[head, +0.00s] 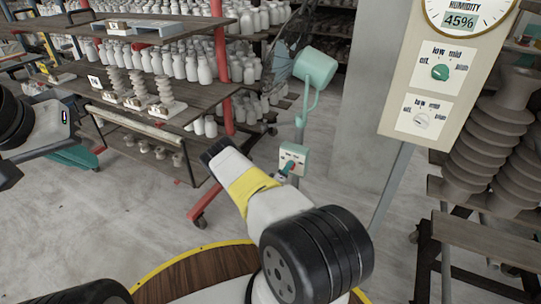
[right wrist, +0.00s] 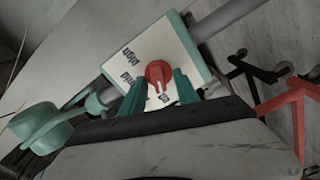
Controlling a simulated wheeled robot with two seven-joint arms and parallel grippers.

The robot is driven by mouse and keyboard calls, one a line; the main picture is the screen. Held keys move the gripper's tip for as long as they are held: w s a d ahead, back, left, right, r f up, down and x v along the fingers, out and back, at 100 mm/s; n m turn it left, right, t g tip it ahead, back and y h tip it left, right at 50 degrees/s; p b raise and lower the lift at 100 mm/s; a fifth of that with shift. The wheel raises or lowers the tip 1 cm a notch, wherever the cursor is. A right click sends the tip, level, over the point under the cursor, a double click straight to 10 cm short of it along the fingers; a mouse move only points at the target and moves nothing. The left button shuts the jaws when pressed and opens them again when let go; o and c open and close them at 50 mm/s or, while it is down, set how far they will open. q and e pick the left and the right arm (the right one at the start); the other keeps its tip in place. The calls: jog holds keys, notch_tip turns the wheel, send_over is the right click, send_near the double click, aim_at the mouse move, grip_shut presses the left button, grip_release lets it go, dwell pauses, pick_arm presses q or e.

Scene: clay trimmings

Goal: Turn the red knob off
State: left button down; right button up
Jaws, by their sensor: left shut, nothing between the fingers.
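The red knob (right wrist: 158,73) sits on the white face of a small teal-edged control box (right wrist: 128,62) in the right wrist view. A pale pointer line on the knob faces down toward my gripper; the labels around it are too blurred to read surely. My right gripper (right wrist: 160,92) is open, one teal finger on either side of the knob's lower part. I cannot tell whether the fingers touch it. In the head view the control box (head: 293,155) is on a post, just beyond my right gripper (head: 283,172). My left gripper (head: 92,160) is shut and empty at the left.
A teal cup-shaped fixture (head: 315,68) rises above the box. A humidity panel (head: 440,75) with a green knob (head: 440,72) and a white knob (head: 421,121) stands to the right. Shelves of white bottles (head: 160,62) fill the back left. Grey insulators (head: 500,130) stand at right.

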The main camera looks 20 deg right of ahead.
jog(key=shift+a, duration=0.1)
jog(key=v, duration=0.7)
jog(key=shift+s+a, duration=0.2)
jog(key=shift+s, duration=0.05)
